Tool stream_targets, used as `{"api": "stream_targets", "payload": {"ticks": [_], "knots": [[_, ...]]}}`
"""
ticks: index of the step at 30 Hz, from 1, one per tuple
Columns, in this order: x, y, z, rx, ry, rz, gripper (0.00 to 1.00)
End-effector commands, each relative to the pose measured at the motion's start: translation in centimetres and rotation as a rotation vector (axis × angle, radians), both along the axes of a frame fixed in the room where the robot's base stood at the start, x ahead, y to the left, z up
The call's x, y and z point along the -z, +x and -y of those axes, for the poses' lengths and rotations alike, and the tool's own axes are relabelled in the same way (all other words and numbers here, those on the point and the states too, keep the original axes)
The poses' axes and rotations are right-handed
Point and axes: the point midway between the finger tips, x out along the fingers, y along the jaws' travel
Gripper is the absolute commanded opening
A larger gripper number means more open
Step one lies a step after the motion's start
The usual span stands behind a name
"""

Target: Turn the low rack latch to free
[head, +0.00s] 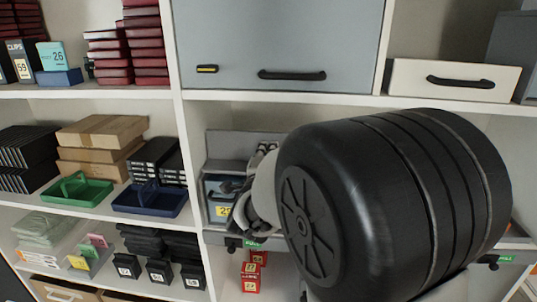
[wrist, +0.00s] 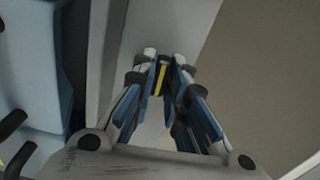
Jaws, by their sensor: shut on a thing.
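The low rack latch (wrist: 160,80) shows in the wrist view as a small dark piece with a yellow stripe, between my fingertips. My gripper (wrist: 164,66) is closed on it from both sides, against a pale grey panel. In the head view my gripper (head: 262,160) reaches into the middle shelf bay, partly behind my large black arm joint. The latch itself is hidden there, and I cannot tell which way it is turned.
A grey bin with a yellow label (head: 221,212) stands just left of my gripper. Red boxes (head: 252,278) are below it. A grey cabinet door (head: 280,35) with a black handle is above. A green tray (head: 78,190) and a blue tray (head: 150,200) lie left.

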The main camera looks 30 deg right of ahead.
Motion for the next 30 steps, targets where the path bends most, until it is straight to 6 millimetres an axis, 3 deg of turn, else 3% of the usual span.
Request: {"api": "stream_targets", "payload": {"ticks": [30], "knots": [[-0.07,0.01,0.01,0.000,-0.745,-0.503,0.00]]}}
